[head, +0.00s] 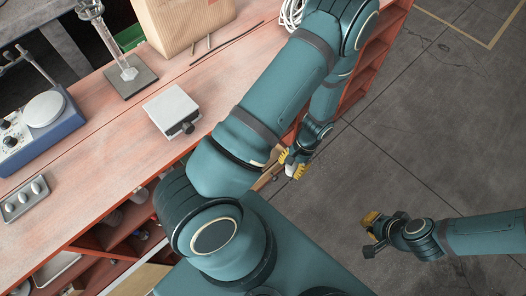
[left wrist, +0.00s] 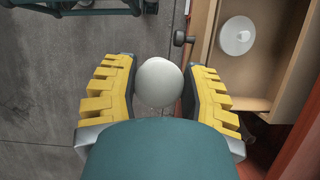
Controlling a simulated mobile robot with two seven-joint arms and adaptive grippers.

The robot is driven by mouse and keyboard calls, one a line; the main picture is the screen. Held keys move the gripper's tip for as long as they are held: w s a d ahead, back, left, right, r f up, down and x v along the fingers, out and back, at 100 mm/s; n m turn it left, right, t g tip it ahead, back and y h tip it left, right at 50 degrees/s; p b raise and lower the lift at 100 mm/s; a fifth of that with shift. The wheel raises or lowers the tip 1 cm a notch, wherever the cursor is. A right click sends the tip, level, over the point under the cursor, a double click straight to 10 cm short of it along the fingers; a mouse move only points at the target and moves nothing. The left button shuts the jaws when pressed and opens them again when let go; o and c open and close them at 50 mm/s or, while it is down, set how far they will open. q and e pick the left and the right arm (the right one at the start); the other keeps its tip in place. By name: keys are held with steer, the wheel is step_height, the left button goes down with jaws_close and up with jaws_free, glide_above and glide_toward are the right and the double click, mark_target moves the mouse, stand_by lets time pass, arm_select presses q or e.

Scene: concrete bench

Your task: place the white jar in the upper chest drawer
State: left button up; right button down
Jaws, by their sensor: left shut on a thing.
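The white jar (left wrist: 158,82) sits between the yellow-padded fingers of my left gripper (left wrist: 157,95), which is shut on it. In the head view my left gripper (head: 294,163) is beside the bench's front side, with a small part of the jar (head: 291,170) showing. An open wooden drawer (left wrist: 257,88) lies to the right of the jar in the left wrist view, with a dark knob (left wrist: 183,39) on its front. The jar is outside the drawer, apart from its front panel. My right gripper (head: 372,233) is over the floor at the right; its finger opening is unclear.
A white round object (left wrist: 237,36) lies inside the drawer. Floor at right is clear.

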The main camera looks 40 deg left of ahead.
arm_select(q)
steer(key=a, duration=0.4)
steer(key=a+f+b, duration=0.1)
steer(key=a, duration=0.3)
steer(key=w+a+f, duration=0.1)
steer(key=a, duration=0.3)
steer(key=shift+a+f, duration=0.15)
steer(key=shift+f+b, duration=0.3)
steer(key=shift+f, duration=0.2)
steer(key=shift+a+f+b, duration=0.15)
steer(key=shift+f+b, duration=0.4)
steer(key=shift+f, duration=1.3)
steer(key=shift+f, duration=0.1)
steer(key=o, duration=0.8)
steer(key=shift+f, duration=0.1)
steer(key=shift+o, duration=0.5)
